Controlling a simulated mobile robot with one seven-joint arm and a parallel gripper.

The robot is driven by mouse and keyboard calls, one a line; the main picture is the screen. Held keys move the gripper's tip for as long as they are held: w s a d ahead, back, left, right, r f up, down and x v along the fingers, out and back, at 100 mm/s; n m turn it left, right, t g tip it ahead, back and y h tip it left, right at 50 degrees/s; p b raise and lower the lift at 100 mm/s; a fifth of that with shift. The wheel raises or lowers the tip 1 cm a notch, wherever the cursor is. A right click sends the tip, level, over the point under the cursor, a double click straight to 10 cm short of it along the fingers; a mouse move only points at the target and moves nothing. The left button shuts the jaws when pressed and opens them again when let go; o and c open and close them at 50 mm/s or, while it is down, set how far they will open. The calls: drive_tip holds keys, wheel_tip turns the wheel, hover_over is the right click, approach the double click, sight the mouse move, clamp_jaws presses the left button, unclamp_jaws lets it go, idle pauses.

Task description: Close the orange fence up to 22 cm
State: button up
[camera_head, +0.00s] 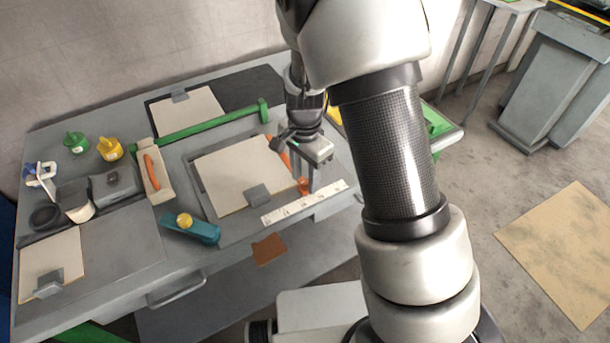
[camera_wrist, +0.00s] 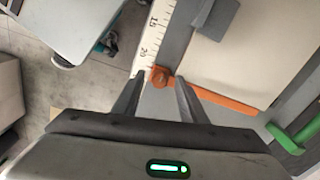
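The orange fence shows in the wrist view as a thin bar (camera_wrist: 225,101) with a rounded knob (camera_wrist: 160,75) at its end, beside the white ruler (camera_wrist: 160,35). The knob sits past the ruler's 20 mark, near the ruler's end; its exact reading cannot be told. In the head view the fence (camera_head: 302,184) lies right of the paper-covered plate, partly hidden by my gripper (camera_head: 308,178). My gripper, also in the wrist view (camera_wrist: 160,80), is open with one fingertip on each side of the knob. Contact cannot be told.
A green bar (camera_head: 205,125) runs behind the plate, and a grey clip (camera_head: 258,195) holds the paper. A teal tool with a yellow knob (camera_head: 190,228) stands to the left. Bottles and a cream block with an orange handle (camera_head: 150,172) are farther left.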

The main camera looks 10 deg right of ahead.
wheel_tip(320, 180, up, 17)
drive_tip(key=p, duration=0.2)
drive_tip(key=shift+r, duration=0.2)
idle(0.5)
drive_tip(key=s+d+r+n+t+p, duration=0.2)
drive_tip(key=s+r+n, duration=0.3)
drive_tip(key=s+r, duration=0.3)
drive_tip(key=s+d+r+n+t+p, duration=0.2)
drive_tip(key=s+d+r+n, duration=0.3)
drive_tip(key=s+r, duration=0.3)
drive_tip(key=shift+s+r+n+t+p, duration=0.45)
drive_tip(key=shift+s+t, duration=0.35)
drive_tip(key=shift+s, duration=0.35)
